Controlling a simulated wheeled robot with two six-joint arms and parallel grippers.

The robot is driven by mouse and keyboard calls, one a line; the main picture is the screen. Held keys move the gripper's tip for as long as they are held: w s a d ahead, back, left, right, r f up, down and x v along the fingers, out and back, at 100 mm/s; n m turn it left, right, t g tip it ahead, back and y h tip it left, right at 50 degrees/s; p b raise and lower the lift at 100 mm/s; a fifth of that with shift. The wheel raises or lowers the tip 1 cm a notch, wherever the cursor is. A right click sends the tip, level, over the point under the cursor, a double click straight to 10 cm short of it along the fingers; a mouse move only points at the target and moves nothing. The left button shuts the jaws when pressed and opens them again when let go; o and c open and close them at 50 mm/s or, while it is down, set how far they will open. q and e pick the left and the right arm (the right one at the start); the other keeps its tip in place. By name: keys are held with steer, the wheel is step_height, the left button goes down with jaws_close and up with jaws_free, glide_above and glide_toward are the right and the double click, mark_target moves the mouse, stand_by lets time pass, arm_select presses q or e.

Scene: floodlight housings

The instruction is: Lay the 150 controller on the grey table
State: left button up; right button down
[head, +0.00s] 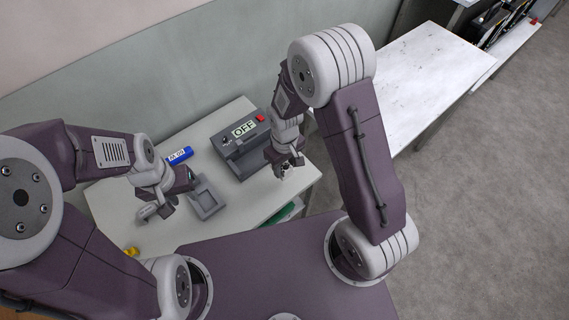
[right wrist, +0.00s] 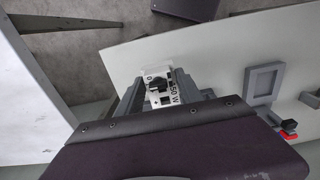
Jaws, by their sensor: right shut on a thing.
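The 150 controller (right wrist: 160,87) is a small white block with a dark knob and "150 W" printing, seen in the right wrist view. My right gripper (right wrist: 157,92) is shut on it, with a grey finger at each side. In the head view my right gripper (head: 287,168) is over the right part of the pale grey table (head: 258,197), and the controller is too small to make out there. Its height above the table is hard to judge. My left gripper (head: 170,203) is at the table's left part, beside a grey open frame; its jaw opening is unclear.
A dark grey test box (head: 228,142) showing "OFF", with a red switch, stands at the table's back. A blue cylinder (head: 180,155) lies to its left. The grey frame (head: 206,197) is in front. A white table (head: 420,85) stands at right. The pale table's front right looks clear.

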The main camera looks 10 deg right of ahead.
steer(key=shift+f+b, duration=1.9)
steer(key=shift+f, duration=1.15)
steer(key=shift+f+b, duration=1)
steer(key=shift+f, duration=0.45)
steer(key=c, duration=0.7)
jaws_free()
step_height(320, 180, up, 9)
steer(key=shift+r+p, duration=0.1)
steer(key=shift+p, duration=0.3)
